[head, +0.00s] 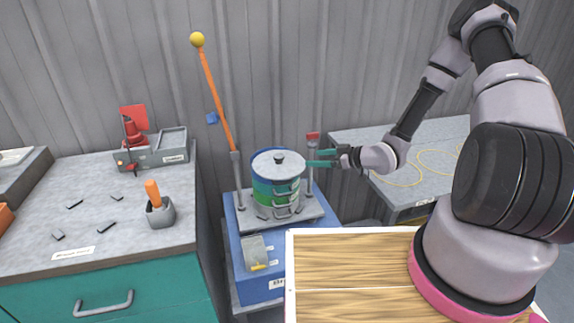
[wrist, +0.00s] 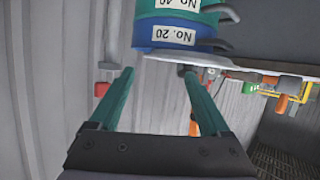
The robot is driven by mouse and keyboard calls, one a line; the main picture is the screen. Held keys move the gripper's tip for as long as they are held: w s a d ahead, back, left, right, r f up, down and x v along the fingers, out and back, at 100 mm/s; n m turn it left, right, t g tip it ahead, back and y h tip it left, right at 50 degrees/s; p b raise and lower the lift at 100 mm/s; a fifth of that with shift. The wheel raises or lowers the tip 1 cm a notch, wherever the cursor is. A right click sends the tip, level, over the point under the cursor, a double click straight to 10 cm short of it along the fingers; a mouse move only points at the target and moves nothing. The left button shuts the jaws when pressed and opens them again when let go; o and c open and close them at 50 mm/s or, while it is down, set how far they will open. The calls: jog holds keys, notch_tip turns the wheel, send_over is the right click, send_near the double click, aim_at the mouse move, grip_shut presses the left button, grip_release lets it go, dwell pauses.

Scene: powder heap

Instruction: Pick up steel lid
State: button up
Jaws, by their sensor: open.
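The steel lid (head: 268,166) is a round grey disc with a dark knob (head: 279,158). It lies on top of a blue and green banded pot (head: 263,190), which stands on a grey plate. My gripper (head: 308,159) has teal fingers, is open and empty, and points left from the pot's right side. The fingers look near lid height; whether they touch the pot is unclear. In the wrist view the gripper (wrist: 158,72) shows its fingers spread, with the upside-down pot (wrist: 170,32) beyond them. A pale disc edge (wrist: 205,60) beside the pot looks like the lid.
A tall orange rod (head: 218,100) with a yellow ball stands left of the pot. A short post with a red top (head: 313,136) stands behind my gripper. A grey workbench (head: 95,220) is at left, a table with a yellow cord (head: 425,165) at right. The corrugated wall is close behind.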

aim_at(279, 155)
jog(key=shift+s+a+t+y, duration=0.9)
jog(key=shift+s+a+y, duration=1)
jog(key=shift+a, duration=0.4)
jog(key=x, duration=1)
jog(key=shift+f, duration=0.3)
jog(key=shift+c, duration=0.3)
